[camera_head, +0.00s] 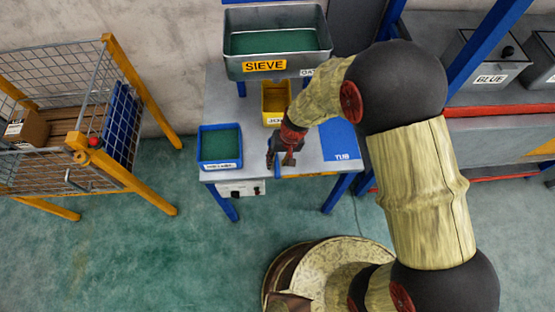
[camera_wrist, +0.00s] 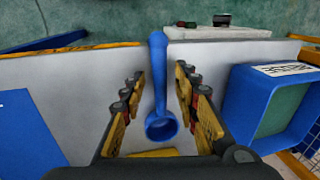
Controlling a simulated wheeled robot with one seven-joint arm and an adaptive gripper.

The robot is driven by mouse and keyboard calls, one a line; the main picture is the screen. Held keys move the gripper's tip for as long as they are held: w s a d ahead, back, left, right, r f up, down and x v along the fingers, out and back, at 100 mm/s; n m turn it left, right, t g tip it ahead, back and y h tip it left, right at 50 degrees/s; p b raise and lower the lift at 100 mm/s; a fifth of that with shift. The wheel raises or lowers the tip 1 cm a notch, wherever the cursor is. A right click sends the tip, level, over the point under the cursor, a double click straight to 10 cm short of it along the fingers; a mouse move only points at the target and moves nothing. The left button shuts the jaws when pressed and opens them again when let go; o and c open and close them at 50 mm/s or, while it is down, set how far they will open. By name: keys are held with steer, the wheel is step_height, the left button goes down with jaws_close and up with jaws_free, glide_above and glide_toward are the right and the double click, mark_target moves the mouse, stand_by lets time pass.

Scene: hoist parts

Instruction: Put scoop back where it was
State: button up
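The blue scoop (camera_wrist: 158,80) shows in the wrist view, its round bowl toward me and its handle crossing the table's edge. My gripper (camera_wrist: 160,72) has its two fingers on either side of the scoop's handle, with a visible gap at each side. In the head view my gripper (camera_head: 283,160) points down over the front of the grey table (camera_head: 222,100). Whether the scoop lies flat on the table is hard to tell.
A blue bin (camera_head: 220,162) stands left of my gripper; a yellow bin (camera_head: 272,92) stands behind it. A blue area marked TUB (camera_head: 341,145) lies to the right. The SIEVE tray (camera_head: 240,62) is raised at the back. A wire cage (camera_head: 60,150) stands far left.

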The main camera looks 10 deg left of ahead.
steer(key=d+r+t+p, duration=0.1)
steer(key=d+r, duration=0.4)
steer(key=r, duration=0.5)
steer(key=d+r+m+t+p, duration=0.15)
steer(key=d+r, duration=0.25)
steer(key=r, duration=0.7)
steer(key=d+r+n+t+p, duration=0.1)
steer(key=d+r, duration=0.4)
steer(key=r, duration=0.5)
steer(key=s+d+r+m+t+h, duration=0.2)
steer(key=s+d+r, duration=0.8)
steer(key=s+d, duration=0.2)
steer(key=shift+s+r, duration=0.35)
steer(key=shift+r, duration=0.05)
steer(key=shift+m+t, duration=0.25)
steer(key=shift+c, duration=0.9)
